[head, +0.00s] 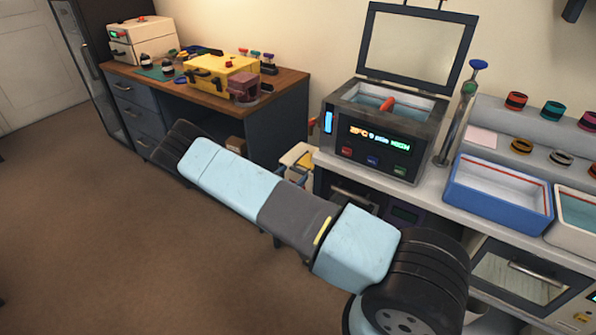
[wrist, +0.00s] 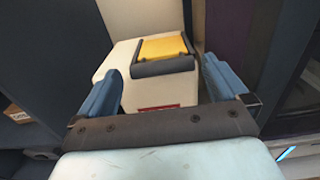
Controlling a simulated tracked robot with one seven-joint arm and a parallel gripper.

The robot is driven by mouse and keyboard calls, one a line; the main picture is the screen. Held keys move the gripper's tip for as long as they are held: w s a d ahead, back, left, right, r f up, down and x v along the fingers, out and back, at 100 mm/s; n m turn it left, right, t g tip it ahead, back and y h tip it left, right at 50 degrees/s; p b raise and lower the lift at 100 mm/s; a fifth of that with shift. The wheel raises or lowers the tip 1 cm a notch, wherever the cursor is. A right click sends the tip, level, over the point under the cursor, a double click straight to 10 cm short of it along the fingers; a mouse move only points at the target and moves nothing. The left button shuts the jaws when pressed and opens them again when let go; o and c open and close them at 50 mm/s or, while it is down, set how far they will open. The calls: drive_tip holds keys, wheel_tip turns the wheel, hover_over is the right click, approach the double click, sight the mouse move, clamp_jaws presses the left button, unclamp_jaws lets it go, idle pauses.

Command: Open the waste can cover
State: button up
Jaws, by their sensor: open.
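The waste can (wrist: 116,62) is a white box with a red label on its near side. Its yellow cover (wrist: 163,47) has a dark bar along the near edge and looks shut, lying flat in the top. In the wrist view, my gripper (wrist: 161,68) is open, its blue fingers spread to either side of the cover's near edge. Nothing is between the fingers except the view of the can, and I cannot tell if they touch it. In the head view, the pale can top (head: 291,157) shows partly behind my arm, which hides most of it.
The can stands in the gap between the wooden desk (head: 291,76) and the counter with the heated bath (head: 378,128). Blue tray (head: 478,212) sits on the counter. Dark cabinet sides flank the can closely. Open brown floor lies at left.

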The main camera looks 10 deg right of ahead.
sight(297, 171)
drive_tip(key=shift+x, duration=2.05)
drive_tip(key=c, duration=1.2)
drive_tip(key=v, duration=0.7)
drive_tip(key=shift+s+a, duration=0.2)
drive_tip(key=shift+a, duration=0.1)
drive_tip(key=o, duration=1.2)
drive_tip(key=shift+d, duration=0.1)
drive_tip(key=v, duration=1.3)
drive_tip(key=shift+s+a, duration=0.25)
drive_tip(key=shift+a, duration=0.05)
